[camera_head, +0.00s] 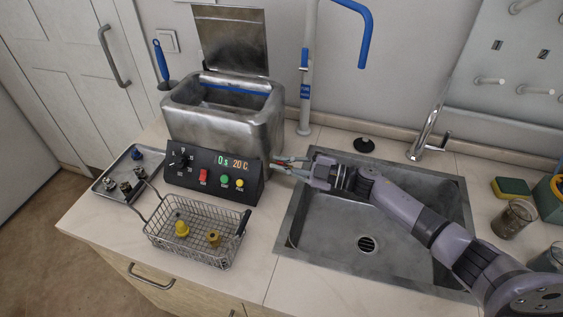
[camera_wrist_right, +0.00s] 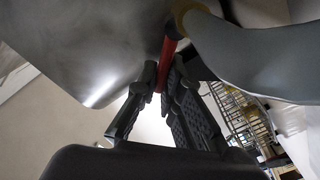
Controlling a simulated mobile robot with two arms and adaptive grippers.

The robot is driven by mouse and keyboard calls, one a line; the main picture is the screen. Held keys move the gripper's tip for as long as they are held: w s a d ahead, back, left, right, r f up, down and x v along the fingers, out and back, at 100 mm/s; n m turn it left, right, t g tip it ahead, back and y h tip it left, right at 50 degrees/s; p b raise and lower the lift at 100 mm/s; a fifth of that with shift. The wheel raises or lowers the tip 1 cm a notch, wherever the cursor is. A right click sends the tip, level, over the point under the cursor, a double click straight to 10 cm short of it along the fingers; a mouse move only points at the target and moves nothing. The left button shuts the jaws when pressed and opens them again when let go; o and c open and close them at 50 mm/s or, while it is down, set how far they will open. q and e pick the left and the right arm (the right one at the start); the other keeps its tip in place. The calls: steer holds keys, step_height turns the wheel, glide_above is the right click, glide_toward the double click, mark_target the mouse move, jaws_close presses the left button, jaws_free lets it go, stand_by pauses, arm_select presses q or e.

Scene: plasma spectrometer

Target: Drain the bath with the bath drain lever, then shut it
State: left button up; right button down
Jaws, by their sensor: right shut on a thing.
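The metal bath (camera_head: 225,112) stands on the counter with its lid raised and a control panel (camera_head: 212,174) on its front. My right gripper (camera_head: 282,164) is at the bath's right side, over the sink's left edge. In the wrist view the right gripper (camera_wrist_right: 160,85) is shut on the red bath drain lever (camera_wrist_right: 168,50), close to the bath's metal wall (camera_wrist_right: 75,45). A grey curved pipe (camera_wrist_right: 240,60) with a brass-coloured end is beside the lever. The water level inside the bath cannot be told. My left gripper is not in view.
The sink (camera_head: 345,255) with its drain hole lies under my right arm. A wire basket (camera_head: 190,250) with yellow parts stands in front of the panel, and a small tray (camera_head: 112,192) at left. A tap (camera_head: 425,137), sponge (camera_head: 512,187) and beaker (camera_head: 513,220) are at right.

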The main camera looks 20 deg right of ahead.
mark_target(272, 149)
steer(key=m+p, duration=0.1)
steer(key=m, duration=0.1)
steer(key=w+d+r+m, duration=0.1)
steer(key=shift+w+m+p, duration=0.1)
steer(key=shift+m+p, duration=0.25)
steer(key=shift+m, duration=0.05)
steer(key=shift+w+d+r+m+p, duration=0.15)
steer(key=shift+w+m, duration=0.1)
steer(key=shift+m, duration=0.45)
steer(key=shift+w+d+f+m+p, duration=0.15)
steer(key=shift+w+m, duration=0.1)
steer(key=shift+m, duration=0.45)
steer(key=shift+w+d+r+m+p, duration=0.15)
steer(key=shift+w+m, duration=0.1)
steer(key=shift+m, duration=0.45)
steer(key=c, duration=1.7)
jaws_free()
steer(key=shift+d, duration=0.1)
steer(key=v, duration=1.2)
